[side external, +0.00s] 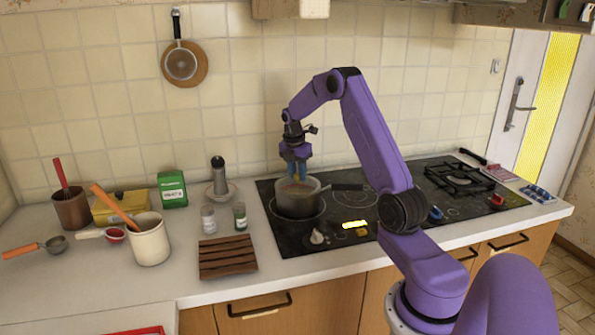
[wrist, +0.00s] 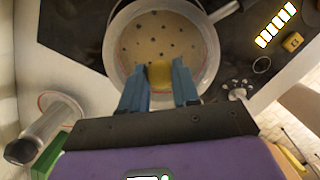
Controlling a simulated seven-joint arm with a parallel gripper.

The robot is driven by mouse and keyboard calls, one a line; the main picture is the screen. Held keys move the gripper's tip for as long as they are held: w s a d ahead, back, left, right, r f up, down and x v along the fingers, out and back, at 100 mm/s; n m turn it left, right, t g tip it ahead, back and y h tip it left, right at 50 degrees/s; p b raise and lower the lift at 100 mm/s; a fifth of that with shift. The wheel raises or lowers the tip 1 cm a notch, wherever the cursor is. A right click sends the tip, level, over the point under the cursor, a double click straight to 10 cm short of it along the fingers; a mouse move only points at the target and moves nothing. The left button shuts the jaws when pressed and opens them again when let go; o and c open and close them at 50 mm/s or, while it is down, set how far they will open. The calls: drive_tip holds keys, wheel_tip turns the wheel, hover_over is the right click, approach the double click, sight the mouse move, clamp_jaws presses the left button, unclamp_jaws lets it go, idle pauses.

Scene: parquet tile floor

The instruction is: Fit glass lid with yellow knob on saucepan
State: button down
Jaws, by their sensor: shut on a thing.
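In the wrist view, my gripper (wrist: 160,84) is shut on the yellow knob (wrist: 159,72) of the glass lid (wrist: 160,38). The clear lid lies over the saucepan's opening, and a beige surface with dark dots shows through it. The saucepan's pale rim (wrist: 111,48) shows around it. I cannot tell whether the lid rests fully on the rim.
The black hob (side external: 340,222) has free room right of the pan. Two small jars, one of them (side external: 208,218), a pepper mill (side external: 219,175) and a wooden trivet (side external: 227,260) stand left of it. A cream pot (side external: 148,243) with utensils is further left.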

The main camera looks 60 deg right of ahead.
drive_tip(key=shift+f, duration=0.3)
drive_tip(key=c, duration=0.8)
unclamp_jaws()
drive_tip(key=shift+o, duration=0.2)
drive_tip(key=shift+r, duration=0.1)
